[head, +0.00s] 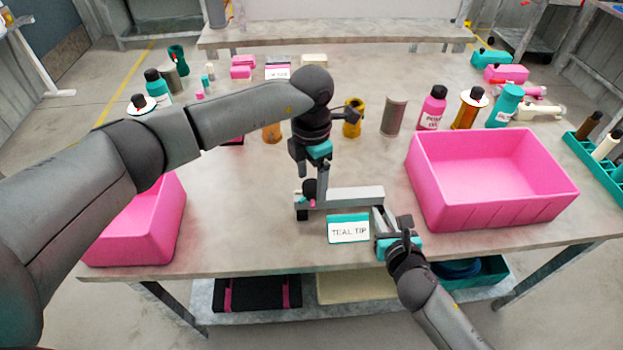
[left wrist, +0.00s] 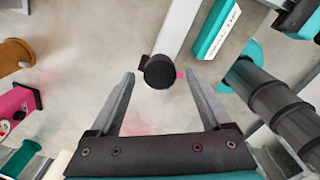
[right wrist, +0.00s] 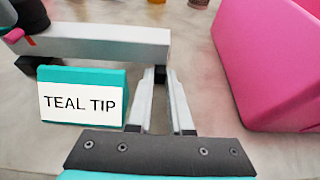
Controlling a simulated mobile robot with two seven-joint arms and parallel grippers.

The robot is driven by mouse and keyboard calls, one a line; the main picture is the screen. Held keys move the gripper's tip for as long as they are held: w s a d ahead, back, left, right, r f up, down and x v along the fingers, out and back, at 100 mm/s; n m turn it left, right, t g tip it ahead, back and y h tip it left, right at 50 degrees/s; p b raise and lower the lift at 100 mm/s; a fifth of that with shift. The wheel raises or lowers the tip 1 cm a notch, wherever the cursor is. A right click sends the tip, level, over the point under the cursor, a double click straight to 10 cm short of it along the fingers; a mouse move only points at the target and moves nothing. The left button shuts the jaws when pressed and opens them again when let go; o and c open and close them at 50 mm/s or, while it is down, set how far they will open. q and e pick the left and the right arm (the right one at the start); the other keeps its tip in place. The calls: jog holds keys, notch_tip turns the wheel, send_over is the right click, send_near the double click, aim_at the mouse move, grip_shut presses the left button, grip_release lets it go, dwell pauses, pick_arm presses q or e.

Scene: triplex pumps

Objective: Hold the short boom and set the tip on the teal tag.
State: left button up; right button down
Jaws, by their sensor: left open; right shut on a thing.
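The boom is a short pale grey bar (head: 352,195) lying across the table; it also shows in the right wrist view (right wrist: 105,42) and left wrist view (left wrist: 178,28). A black knob (left wrist: 158,72) with a small pink piece stands at its left end. The teal tag (head: 348,228), lettered "TEAL TIP", lies in front of the bar; it also shows in the right wrist view (right wrist: 84,97). My right gripper (head: 381,214) is shut at the bar's right end; the exact contact is partly hidden. My left gripper (head: 311,178) is open above the knob, fingers on either side.
A large pink bin (head: 427,190) stands right of my right gripper. Another pink bin (head: 170,215) is at the left, partly behind my left arm. Bottles and cylinders stand farther back. A teal rack (head: 594,160) is at the right edge. Bare tabletop lies left of the bar.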

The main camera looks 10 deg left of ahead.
pick_arm(q)
jog(key=shift+f, duration=0.3)
grip_shut()
dwell(0.6)
